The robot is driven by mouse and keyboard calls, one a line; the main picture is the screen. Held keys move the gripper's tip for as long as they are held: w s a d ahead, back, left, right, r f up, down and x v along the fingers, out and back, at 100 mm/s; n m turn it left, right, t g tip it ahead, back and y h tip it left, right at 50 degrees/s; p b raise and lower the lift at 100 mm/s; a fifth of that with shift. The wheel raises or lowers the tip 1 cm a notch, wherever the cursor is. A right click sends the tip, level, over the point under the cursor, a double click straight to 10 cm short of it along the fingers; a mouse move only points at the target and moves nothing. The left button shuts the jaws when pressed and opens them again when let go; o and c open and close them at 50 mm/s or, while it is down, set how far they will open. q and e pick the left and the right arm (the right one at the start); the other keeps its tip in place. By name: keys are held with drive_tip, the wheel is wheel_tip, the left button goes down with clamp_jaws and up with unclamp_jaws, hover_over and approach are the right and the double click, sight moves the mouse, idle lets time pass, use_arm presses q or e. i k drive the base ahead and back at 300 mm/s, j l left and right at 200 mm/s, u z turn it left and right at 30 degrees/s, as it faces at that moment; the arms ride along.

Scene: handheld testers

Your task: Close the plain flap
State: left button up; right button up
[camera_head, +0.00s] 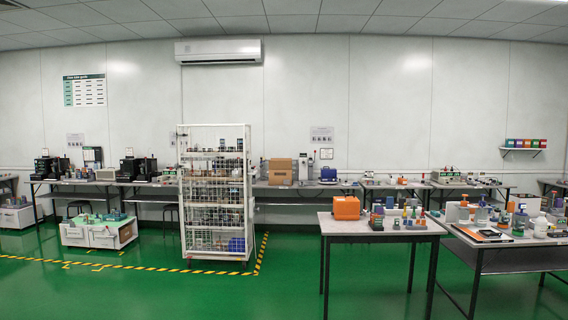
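I cannot pick out a plain flap at this distance. The near table (345,226) stands right of centre. On it are an orange case (346,207) and several small devices, among them a dark upright one with an orange base (377,217). These may be the handheld testers, but they are too small to tell whether any has an open flap. Neither of my grippers is in view.
A second table (490,238) with bottles and devices stands at the right. A white wire cage cart (215,195) stands left of centre inside yellow-black floor tape. White bins (98,232) sit at the left. Green floor in front is clear.

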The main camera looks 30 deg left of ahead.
sight(283, 164)
drive_tip(key=i+j+u, duration=0.35)
drive_tip(key=i, duration=0.3)
drive_tip(key=i+j+u, duration=0.15)
drive_tip(key=i, duration=0.5)
drive_tip(key=i+j+u, duration=0.15)
drive_tip(key=i, duration=0.45)
drive_tip(key=i+u, duration=0.15)
drive_tip(key=i, duration=0.5)
drive_tip(key=i+u, duration=0.15)
drive_tip(key=i, duration=0.5)
drive_tip(key=i+l+u, duration=0.15)
drive_tip(key=i, duration=0.45)
drive_tip(key=i+l+u, duration=0.15)
drive_tip(key=i, duration=0.5)
drive_tip(key=i+j, duration=0.1)
drive_tip(key=i, duration=0.55)
drive_tip(key=i+j+z, duration=0.1)
drive_tip(key=i, duration=0.6)
drive_tip(key=i+j, duration=0.15)
drive_tip(key=i, duration=0.5)
drive_tip(key=i+l+z, duration=0.25)
drive_tip(key=i+z, duration=0.2)
drive_tip(key=i, duration=0.4)
drive_tip(key=i+z, duration=0.45)
drive_tip(key=i, duration=0.45)
